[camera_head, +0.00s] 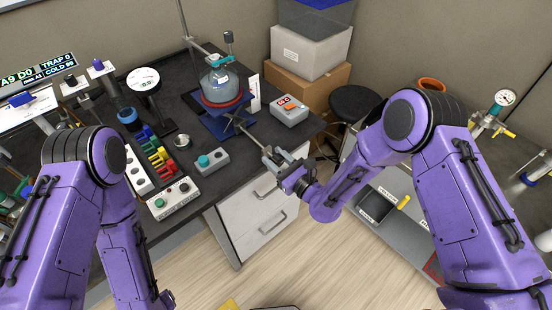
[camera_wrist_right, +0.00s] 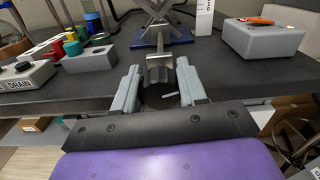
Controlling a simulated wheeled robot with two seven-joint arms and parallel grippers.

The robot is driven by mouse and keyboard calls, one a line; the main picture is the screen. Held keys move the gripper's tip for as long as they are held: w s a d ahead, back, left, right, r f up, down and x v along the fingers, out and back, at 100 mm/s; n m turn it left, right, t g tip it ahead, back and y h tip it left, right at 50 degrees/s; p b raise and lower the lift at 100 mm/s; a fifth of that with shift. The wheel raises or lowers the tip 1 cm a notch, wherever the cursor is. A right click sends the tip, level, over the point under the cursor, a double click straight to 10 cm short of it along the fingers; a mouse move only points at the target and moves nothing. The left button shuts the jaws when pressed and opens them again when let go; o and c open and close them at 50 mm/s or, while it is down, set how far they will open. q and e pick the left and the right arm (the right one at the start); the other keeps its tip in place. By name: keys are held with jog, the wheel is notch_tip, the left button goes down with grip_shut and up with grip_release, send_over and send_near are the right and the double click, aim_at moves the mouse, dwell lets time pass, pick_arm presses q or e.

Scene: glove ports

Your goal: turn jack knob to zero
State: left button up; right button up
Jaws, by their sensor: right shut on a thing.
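The blue lab jack (camera_head: 235,124) stands near the front edge of the dark bench, with a round flask (camera_head: 220,85) in a red-rimmed holder above it. My right gripper (camera_head: 271,156) is at the rod's end, shut on the knob. In the right wrist view the knob sits between the two grey fingers (camera_wrist_right: 158,84). A white upright scale (camera_head: 254,93) stands beside the jack; its marks are too small to read. My left gripper is out of view.
A grey box with an orange switch (camera_head: 290,110) stands right of the jack. A grey box with a teal knob (camera_head: 211,161) and a drain button box (camera_head: 173,198) lie to the left. Drawers (camera_head: 262,205) are below the bench edge.

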jog(key=n+b, duration=0.2)
jog(key=n, duration=0.2)
jog(key=shift+f, duration=0.1)
jog(key=shift+n+b, duration=0.85)
jog(key=shift+n, duration=0.45)
jog(key=o, duration=1)
jog(key=shift+s, duration=0.1)
jog(key=shift+o, duration=0.2)
